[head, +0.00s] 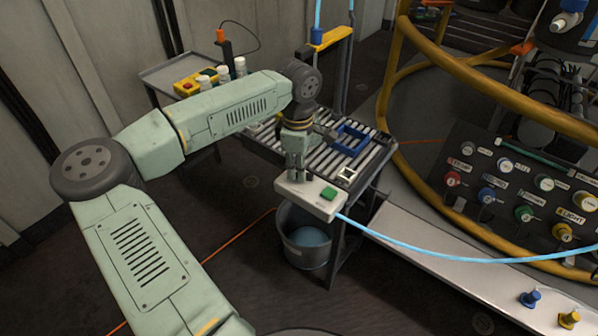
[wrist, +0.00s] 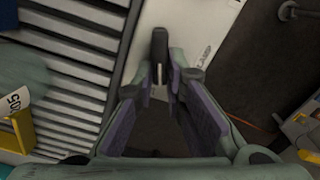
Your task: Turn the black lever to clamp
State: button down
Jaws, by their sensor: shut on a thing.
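The black lever (wrist: 159,44) stands on a white plate (wrist: 205,30) marked "CLAMP" in the wrist view. My gripper (wrist: 161,78) has its purple-padded fingers closed in around the lever. The box sits at the front corner of the roller table. The lever is hidden behind my gripper in the head view.
A blue frame (head: 351,139) lies on the roller table (head: 377,160). A bucket (head: 306,245) stands below the box. A light-blue hose (head: 430,257) runs off to the right, near a panel (head: 470,215) of coloured knobs. A side table (head: 160,76) stands behind my arm.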

jog(key=n+b, duration=0.1)
jog(key=n, duration=0.1)
jog(key=s+n+b, duration=0.1)
jog(key=n+b, duration=0.1)
jog(key=shift+a+f+n, duration=0.1)
jog(key=shift+f+n, duration=0.05)
jog(key=shift+n, duration=0.15)
jog(key=n+b, duration=0.1)
jog(key=n, duration=0.1)
jog(key=n+b, duration=0.1)
jog(key=shift+s+n, duration=0.35)
jog(key=shift+n, duration=0.05)
jog(key=n+b, duration=0.2)
jog(key=n, duration=0.1)
jog(key=s+d+n+b, duration=0.1)
jog(key=n, duration=0.1)
jog(key=shift+r+n, duration=0.2)
jog(key=shift+n, duration=0.1)
jog(key=c, duration=1.9)
grip_release()
